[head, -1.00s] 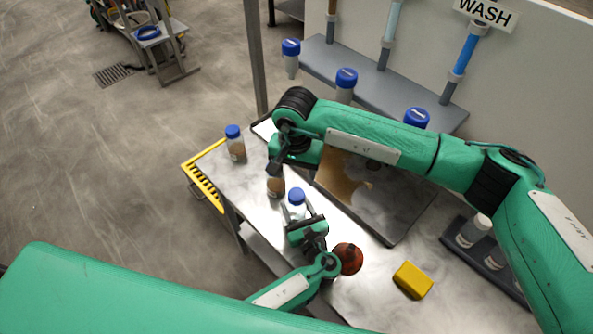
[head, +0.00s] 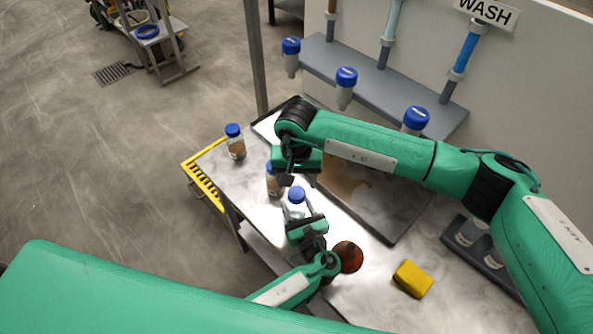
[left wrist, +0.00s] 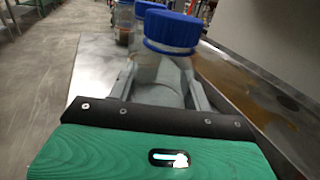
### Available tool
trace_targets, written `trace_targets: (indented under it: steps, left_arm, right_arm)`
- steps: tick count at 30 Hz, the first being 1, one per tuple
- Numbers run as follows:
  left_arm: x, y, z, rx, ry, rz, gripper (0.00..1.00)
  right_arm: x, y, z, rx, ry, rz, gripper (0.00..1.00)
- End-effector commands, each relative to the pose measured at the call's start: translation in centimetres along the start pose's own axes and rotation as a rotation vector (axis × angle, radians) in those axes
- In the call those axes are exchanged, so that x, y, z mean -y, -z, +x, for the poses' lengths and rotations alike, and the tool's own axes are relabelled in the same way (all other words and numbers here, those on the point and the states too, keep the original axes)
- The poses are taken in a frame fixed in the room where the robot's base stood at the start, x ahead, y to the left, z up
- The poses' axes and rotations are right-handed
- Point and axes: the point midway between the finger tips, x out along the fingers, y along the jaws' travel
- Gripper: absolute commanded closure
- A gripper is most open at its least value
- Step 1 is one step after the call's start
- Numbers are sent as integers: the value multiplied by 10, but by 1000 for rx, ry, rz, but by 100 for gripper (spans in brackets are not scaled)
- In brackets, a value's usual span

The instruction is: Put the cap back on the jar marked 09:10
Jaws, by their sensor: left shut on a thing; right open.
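My left gripper (head: 305,219) is shut on a clear jar (head: 295,209) with pale contents, upright at the table's near-left part. A blue cap (head: 297,194) sits on top of this jar; it also shows level in the left wrist view (left wrist: 173,30). How tightly it sits cannot be told, and no marking is readable. My right gripper (head: 284,173) is open just behind the held jar, beside a second jar (head: 271,187) with brownish contents, partly hidden by it. A third blue-capped jar (head: 236,147) with brown contents stands at the table's far-left corner.
A dark-rimmed tray (head: 392,240) with brown residue lies behind the grippers. A reddish-brown round object (head: 348,257) and a yellow block (head: 412,279) lie nearer. A dark rack (head: 497,270) holds pale bottles at right. Blue-topped containers (head: 346,78) line the grey shelf (head: 375,82).

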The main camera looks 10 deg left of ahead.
Motion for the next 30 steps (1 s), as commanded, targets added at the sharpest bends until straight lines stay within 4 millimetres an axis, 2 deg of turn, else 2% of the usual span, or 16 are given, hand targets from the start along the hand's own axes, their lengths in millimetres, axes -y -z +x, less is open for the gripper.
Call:
trace_targets:
  steps: [3, 9, 20, 21, 27, 28, 30]
  left_arm:
    - [0, 0, 0, 0, 0, 0, 100]
    - [0, 0, 0, 0, 0, 0, 100]
    - [0, 0, 0, 0, 0, 0, 100]
    - [0, 0, 0, 0, 0, 0, 100]
    - [0, 0, 0, 0, 0, 0, 100]
    - [0, 0, 0, 0, 0, 0, 100]
    - [0, 0, 0, 0, 0, 0, 100]
  right_arm:
    - [0, -1, 20, 3, 0, 1, 40]
    - [0, 0, 41, 0, 1, 0, 40]
    - [0, 0, 47, -3, 0, -1, 40]
    - [0, 0, 47, -3, 0, -1, 42]
    - [0, 0, 46, -3, 0, 0, 81]
    - [0, 0, 46, -3, 1, 0, 85]
    - [0, 0, 46, -3, 0, 0, 85]
